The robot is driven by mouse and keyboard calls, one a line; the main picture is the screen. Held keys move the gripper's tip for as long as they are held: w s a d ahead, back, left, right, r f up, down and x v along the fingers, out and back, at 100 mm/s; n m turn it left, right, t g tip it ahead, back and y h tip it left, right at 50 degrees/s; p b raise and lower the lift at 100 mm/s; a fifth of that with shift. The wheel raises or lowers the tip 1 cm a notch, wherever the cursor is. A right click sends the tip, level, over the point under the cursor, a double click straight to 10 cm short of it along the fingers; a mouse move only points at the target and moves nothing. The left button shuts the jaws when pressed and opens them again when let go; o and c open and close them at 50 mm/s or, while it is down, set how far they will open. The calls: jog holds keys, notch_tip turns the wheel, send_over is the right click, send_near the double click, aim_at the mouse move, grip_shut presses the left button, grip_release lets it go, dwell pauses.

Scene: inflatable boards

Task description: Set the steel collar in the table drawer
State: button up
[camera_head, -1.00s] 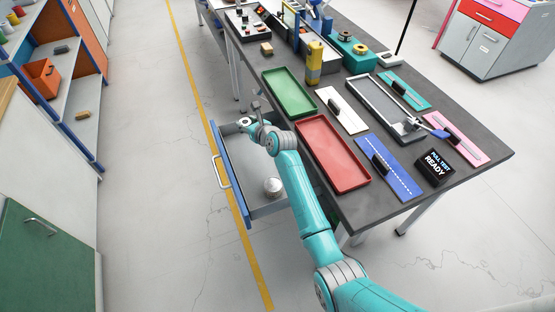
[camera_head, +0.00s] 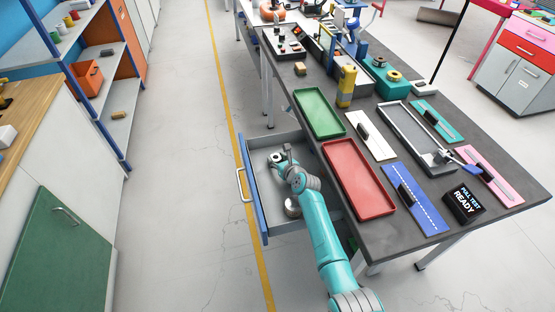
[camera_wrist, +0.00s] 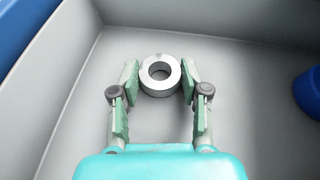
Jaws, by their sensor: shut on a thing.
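The steel collar (camera_wrist: 160,87), a short silver ring with a round hole, sits between the fingertips of my gripper (camera_wrist: 160,78) in the wrist view. My gripper is shut on it. The table drawer (camera_head: 252,196) is pulled open, with a blue front and grey inside. In the wrist view the collar is inside the drawer's walls, above or on its grey floor (camera_wrist: 235,65); I cannot tell whether it touches. In the head view my gripper (camera_head: 279,158) is over the far part of the drawer, and the collar is hard to make out.
A round silver thing (camera_head: 293,206) lies in the nearer part of the drawer, beside my arm. A blue round thing (camera_wrist: 308,91) shows at the wrist view's right edge. The red tray (camera_head: 358,178) and green tray (camera_head: 319,112) lie on the table beside the drawer.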

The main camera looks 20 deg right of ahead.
jog(key=shift+f, duration=0.1)
jog(key=o, duration=1.2)
jog(key=v, duration=1.2)
jog(key=shift+r, duration=0.25)
